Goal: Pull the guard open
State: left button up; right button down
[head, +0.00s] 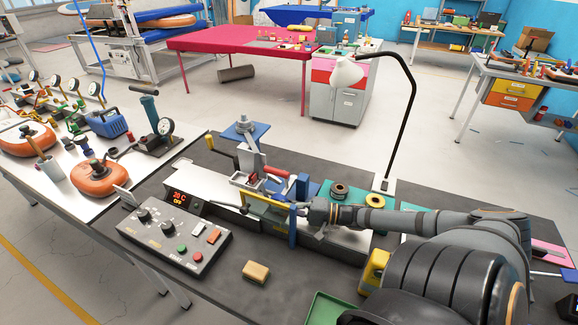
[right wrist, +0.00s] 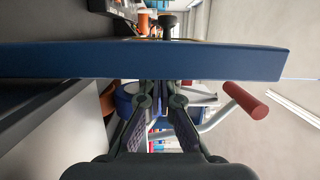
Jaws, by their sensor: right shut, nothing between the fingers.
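The guard looks like a yellow-edged frame (head: 262,200) on the front of the bench machine (head: 195,190), with an upright blue bar (head: 293,228) at its right end. My right gripper (head: 303,211) reaches in from the right, close beside this bar. My left gripper is not in view.
A red-handled lever (head: 278,178) rises behind the guard; its grip (right wrist: 246,100) is near my fingers. A control box (head: 175,235) stands at the left, a sponge-like block (head: 256,271) in front. Spools (head: 339,189) and a lamp (head: 400,120) stand behind my arm.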

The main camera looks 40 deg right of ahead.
aim_at(255, 207)
jog(key=b+x, duration=0.2)
jog(key=x, duration=0.2)
jog(key=shift+f, duration=0.15)
jog(key=shift+w+a, duration=0.2)
jog(key=shift+w, duration=0.1)
jog(key=a+n+g+y+b, duration=0.1)
jog(key=b, duration=0.2)
jog(key=shift+s+f, duration=0.1)
jog(key=shift+f, duration=0.05)
jog(key=shift+a+y+b, duration=0.1)
jog(key=shift+y+b, duration=0.2)
jog(key=shift+y, duration=0.1)
jog(key=shift+r, duration=0.3)
jog(key=shift+s, duration=0.1)
